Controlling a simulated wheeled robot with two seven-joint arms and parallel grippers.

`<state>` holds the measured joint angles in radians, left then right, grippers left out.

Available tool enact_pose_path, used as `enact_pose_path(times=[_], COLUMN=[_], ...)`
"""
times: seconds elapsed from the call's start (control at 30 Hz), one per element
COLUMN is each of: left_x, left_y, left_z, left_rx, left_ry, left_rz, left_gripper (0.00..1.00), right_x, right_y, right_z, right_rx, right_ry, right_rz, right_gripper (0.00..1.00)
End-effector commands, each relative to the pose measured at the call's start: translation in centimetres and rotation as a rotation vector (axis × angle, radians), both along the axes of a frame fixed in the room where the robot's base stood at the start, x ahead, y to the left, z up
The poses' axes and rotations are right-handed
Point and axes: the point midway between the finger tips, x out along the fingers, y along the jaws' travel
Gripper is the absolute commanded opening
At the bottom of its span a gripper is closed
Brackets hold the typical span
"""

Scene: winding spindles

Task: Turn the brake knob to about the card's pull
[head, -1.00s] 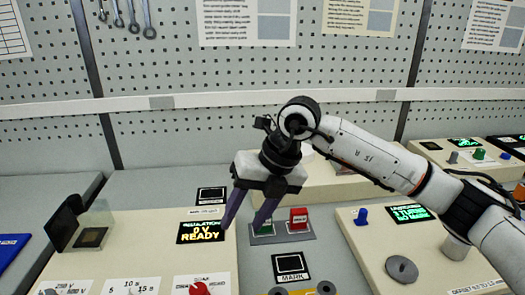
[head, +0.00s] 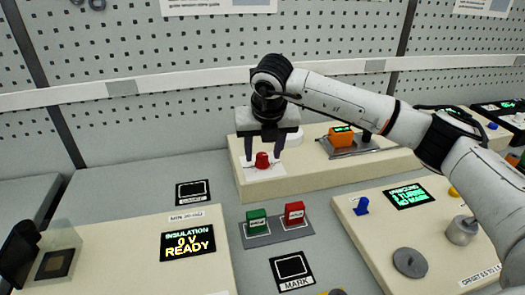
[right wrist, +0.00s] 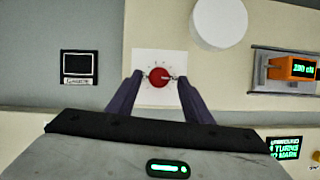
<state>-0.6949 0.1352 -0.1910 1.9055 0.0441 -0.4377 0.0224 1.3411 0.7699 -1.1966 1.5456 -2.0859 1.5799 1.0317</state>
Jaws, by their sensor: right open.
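The red brake knob (head: 262,160) stands on a white dial plate (head: 264,173) on a cream bench unit at the back. My right gripper (head: 263,158) is open, with one finger on each side of the knob. In the right wrist view the knob (right wrist: 159,77) shows between the fingertips, with a pointer mark toward the right; whether the fingers touch it I cannot tell. An orange gauge (head: 342,138) with a green readout sits to the right, reading about 190 cN in the right wrist view (right wrist: 304,69). No card giving a pull is readable. My left gripper is not in view.
Green (head: 257,222) and red (head: 294,213) blocks stand on a grey plate in front. A white round part (right wrist: 220,23) lies near the knob. A blue knob (head: 361,206) and grey disc (head: 409,262) are at right.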

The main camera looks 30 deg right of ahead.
Motion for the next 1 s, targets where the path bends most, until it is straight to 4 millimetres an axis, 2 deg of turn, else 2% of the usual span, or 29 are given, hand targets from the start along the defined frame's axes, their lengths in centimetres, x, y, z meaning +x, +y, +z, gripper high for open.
enact_pose_path(times=[0.2, 0.43, 0.7, 1.0], left_x=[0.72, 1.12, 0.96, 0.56], left_y=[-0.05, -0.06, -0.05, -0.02], left_z=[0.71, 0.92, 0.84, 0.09], left_rx=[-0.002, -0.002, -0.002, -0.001], left_ry=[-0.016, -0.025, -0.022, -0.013], left_rz=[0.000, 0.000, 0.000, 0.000], left_gripper=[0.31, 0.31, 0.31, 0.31], right_x=[0.50, 0.53, 0.51, 0.50], right_y=[-0.17, -0.17, -0.15, -0.20], right_z=[-1.28, -1.36, -1.34, -1.46], right_rx=[-0.001, 0.000, 0.001, 0.002], right_ry=[-0.001, -0.001, 0.000, -0.001], right_rz=[0.001, 0.001, 0.001, 0.044], right_gripper=[0.46, 0.46, 0.05, 0.06])
